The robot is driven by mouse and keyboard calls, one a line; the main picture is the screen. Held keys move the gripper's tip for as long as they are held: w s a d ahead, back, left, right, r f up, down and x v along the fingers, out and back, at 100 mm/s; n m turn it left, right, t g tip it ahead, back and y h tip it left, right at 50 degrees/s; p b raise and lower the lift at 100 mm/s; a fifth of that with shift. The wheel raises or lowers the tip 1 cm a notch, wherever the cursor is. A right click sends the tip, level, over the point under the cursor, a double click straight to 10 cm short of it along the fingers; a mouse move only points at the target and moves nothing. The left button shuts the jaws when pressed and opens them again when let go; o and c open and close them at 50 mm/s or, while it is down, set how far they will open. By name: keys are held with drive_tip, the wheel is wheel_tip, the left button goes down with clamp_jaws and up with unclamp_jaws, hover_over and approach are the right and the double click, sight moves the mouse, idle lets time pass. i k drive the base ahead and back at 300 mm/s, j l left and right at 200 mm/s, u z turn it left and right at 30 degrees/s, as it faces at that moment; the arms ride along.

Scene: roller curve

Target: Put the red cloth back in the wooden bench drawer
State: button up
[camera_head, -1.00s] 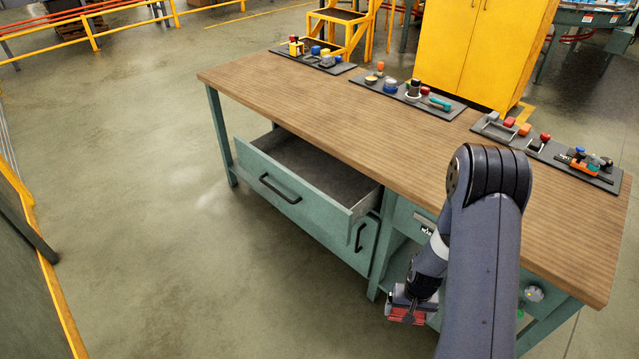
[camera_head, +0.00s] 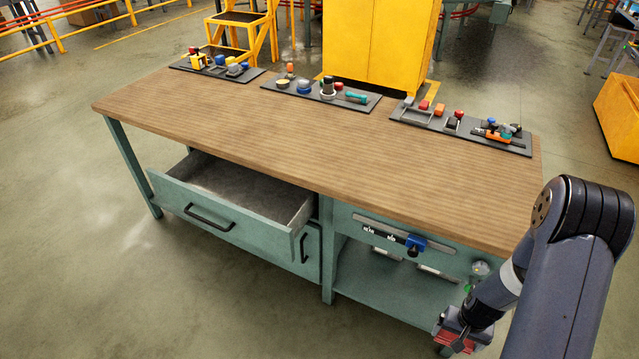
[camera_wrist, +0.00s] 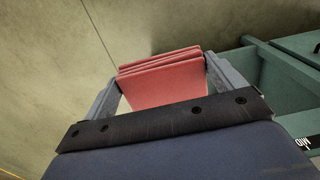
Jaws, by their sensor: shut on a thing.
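My gripper (camera_head: 456,335) is at the lower right in the head view, low in front of the bench's right end. It is shut on the red cloth (camera_wrist: 163,80), which looks folded in layers between the two fingers in the wrist view. The cloth also shows as a small red patch in the head view (camera_head: 455,342). The drawer (camera_head: 225,207) of the wooden-topped bench (camera_head: 310,140) is pulled open on the left, and its visible inside is bare grey. My gripper and the cloth are well to the right of the drawer, apart from it.
Tool trays (camera_head: 320,94) line the back of the bench top; its front is clear. Below the top at right are a blue clamp-like item (camera_head: 415,243) and an open shelf (camera_head: 385,285). A yellow cabinet (camera_head: 380,40) stands behind. The floor at left is open.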

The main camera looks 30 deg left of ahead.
sight(266, 210)
drive_tip(key=j, duration=1)
drive_tip(key=k+j, duration=0.1)
drive_tip(key=j, duration=0.9)
drive_tip(key=j+z, duration=0.1)
drive_tip(key=j, duration=0.9)
drive_tip(key=k+j, duration=0.15)
drive_tip(key=j, duration=0.85)
